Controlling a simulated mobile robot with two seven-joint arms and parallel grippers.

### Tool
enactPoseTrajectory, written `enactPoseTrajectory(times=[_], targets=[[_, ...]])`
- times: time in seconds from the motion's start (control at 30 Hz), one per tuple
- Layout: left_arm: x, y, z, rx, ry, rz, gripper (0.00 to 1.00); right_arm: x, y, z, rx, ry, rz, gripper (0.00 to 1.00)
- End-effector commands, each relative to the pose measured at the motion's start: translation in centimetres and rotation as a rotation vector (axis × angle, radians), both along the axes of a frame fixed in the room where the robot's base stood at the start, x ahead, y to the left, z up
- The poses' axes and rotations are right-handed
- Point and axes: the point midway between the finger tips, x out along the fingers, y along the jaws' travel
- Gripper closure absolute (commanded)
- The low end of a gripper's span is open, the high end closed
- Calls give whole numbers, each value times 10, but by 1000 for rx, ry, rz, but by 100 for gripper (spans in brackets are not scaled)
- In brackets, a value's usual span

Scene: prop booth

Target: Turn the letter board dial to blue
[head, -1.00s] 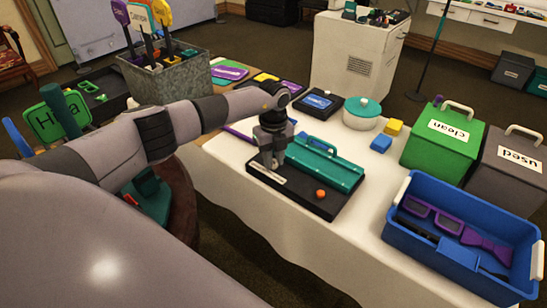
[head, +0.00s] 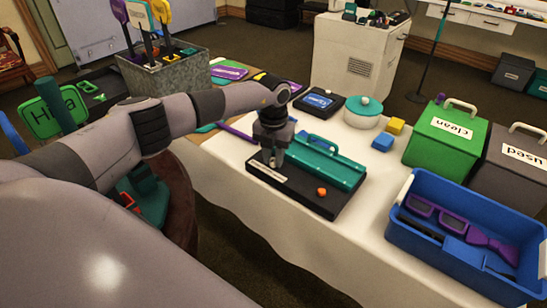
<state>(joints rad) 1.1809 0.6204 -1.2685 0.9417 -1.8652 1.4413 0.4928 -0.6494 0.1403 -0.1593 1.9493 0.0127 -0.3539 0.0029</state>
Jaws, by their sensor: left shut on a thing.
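The letter board (head: 291,195) is a flat black base on the white-covered table, with a long teal piece (head: 323,160) along its far side. A white strip (head: 267,170) runs along its left front, and a small orange piece (head: 321,192) sits near its right front corner. My left gripper (head: 272,161) points down at the left end of the board and is shut on what seems to be the dial. The fingers hide the dial, so its colour setting cannot be read. My right gripper is out of view.
A blue tub (head: 397,239) with purple glasses stands at the right front. Behind it are a green "clean" bin (head: 428,151) and a grey "used" bin (head: 511,177). A white teal-lidded pot (head: 361,119) and yellow and blue blocks (head: 383,141) stand behind the board.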

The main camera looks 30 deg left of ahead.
Motion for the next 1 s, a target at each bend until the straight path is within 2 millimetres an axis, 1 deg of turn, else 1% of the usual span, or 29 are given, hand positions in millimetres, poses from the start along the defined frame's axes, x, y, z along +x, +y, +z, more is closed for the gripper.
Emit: enactPoseTrajectory(times=[0.4, 0.67, 1.0], targets=[[1, 1, 0, 0, -3, -396, 100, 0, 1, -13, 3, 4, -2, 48], [1, 1, 0, 1, -4, -643, 100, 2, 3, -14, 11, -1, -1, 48], [1, 0, 0, 1, -5, -945, 100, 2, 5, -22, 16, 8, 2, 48]])
